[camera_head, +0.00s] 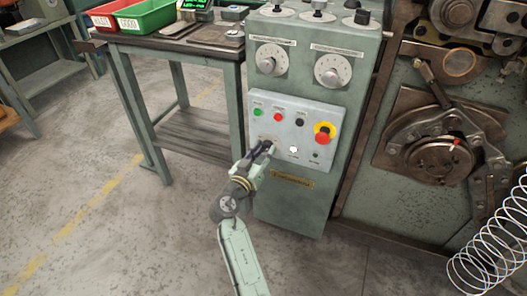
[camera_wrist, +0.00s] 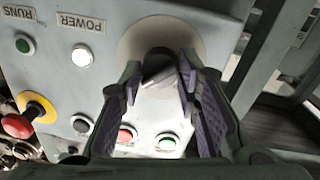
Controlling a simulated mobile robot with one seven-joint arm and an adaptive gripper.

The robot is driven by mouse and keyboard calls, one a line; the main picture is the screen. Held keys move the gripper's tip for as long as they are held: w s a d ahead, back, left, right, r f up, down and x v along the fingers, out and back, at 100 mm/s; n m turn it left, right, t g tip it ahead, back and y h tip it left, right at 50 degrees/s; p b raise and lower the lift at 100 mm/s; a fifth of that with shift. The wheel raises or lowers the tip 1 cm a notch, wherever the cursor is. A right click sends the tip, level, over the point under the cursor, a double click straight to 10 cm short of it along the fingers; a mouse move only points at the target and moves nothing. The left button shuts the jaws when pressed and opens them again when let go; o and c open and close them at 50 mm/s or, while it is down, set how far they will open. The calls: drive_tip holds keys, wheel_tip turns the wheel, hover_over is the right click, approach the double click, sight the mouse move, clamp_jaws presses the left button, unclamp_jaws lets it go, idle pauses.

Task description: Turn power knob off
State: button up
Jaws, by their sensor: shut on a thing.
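The power knob (camera_wrist: 157,64) is a dark rotary knob on a round pale plate on the light grey control panel (camera_head: 313,128). My gripper (camera_head: 266,148) reaches the lower left of that panel in the head view. In the wrist view my gripper (camera_wrist: 160,78) has its purple-padded fingers on both sides of the knob, shut on it. The fingers hide part of the knob, and its pointer direction is hard to tell. A white lamp (camera_wrist: 82,56) beside the POWER label looks bright.
A red emergency button (camera_head: 323,132) on a yellow base is at the panel's right. Green (camera_head: 258,112), red (camera_head: 278,117) and black buttons line the panel above my gripper. Two dials (camera_head: 271,59) sit higher. A workbench (camera_head: 190,42) stands left; a coiling machine (camera_head: 440,150) stands right.

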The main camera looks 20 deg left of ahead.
drive_tip(key=shift+c, duration=1.4)
drive_tip(key=shift+n, duration=0.4)
drive_tip(key=n+b, duration=0.1)
drive_tip(key=n, duration=0.7)
drive_tip(key=shift+t, duration=0.3)
drive_tip(key=n+p, duration=0.1)
drive_tip(key=n, duration=0.4)
drive_tip(key=shift+n+y, duration=0.4)
drive_tip(key=shift+n+p, duration=1.05)
drive_tip(key=shift+n, duration=1.05)
